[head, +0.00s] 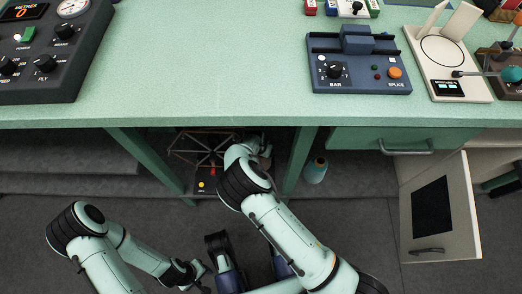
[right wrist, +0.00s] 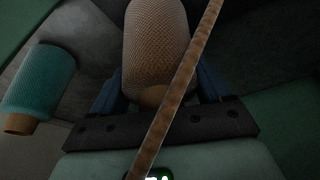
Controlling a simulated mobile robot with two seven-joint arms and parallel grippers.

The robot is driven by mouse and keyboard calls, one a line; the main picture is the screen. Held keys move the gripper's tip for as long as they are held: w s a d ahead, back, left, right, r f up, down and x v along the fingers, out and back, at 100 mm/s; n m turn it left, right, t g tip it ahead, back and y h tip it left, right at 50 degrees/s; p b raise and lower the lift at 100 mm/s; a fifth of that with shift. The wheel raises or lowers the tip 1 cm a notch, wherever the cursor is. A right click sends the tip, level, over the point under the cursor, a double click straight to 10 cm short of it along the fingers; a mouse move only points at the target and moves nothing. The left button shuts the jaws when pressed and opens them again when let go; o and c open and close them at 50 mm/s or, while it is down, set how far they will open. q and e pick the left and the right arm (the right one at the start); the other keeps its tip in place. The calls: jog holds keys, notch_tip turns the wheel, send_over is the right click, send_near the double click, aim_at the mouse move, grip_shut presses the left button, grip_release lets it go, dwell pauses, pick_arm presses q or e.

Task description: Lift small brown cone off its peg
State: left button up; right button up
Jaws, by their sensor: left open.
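The small brown cone (right wrist: 157,42) is in the right wrist view, with a wooden tip at its lower end. My right gripper (right wrist: 160,82) has one blue finger on each side of it. Whether the fingers press on the cone or only flank it cannot be told. The peg is not visible. In the head view my right arm reaches under the table, and its gripper is hidden. My left gripper (head: 202,276) is open and empty, low in the head view.
A teal cone (head: 315,171) stands under the table, right of my right arm; it also shows in the right wrist view (right wrist: 42,85). A brown bar (right wrist: 180,88) crosses before the wrist camera. A wire frame (head: 200,150) is left of the arm. A cabinet door (head: 462,215) hangs open.

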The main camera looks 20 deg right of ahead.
jog(key=c, duration=0.7)
jog(key=shift+r, duration=0.15)
jog(key=shift+r, duration=0.1)
jog(key=shift+r+p, duration=0.45)
jog(key=shift+p, duration=0.05)
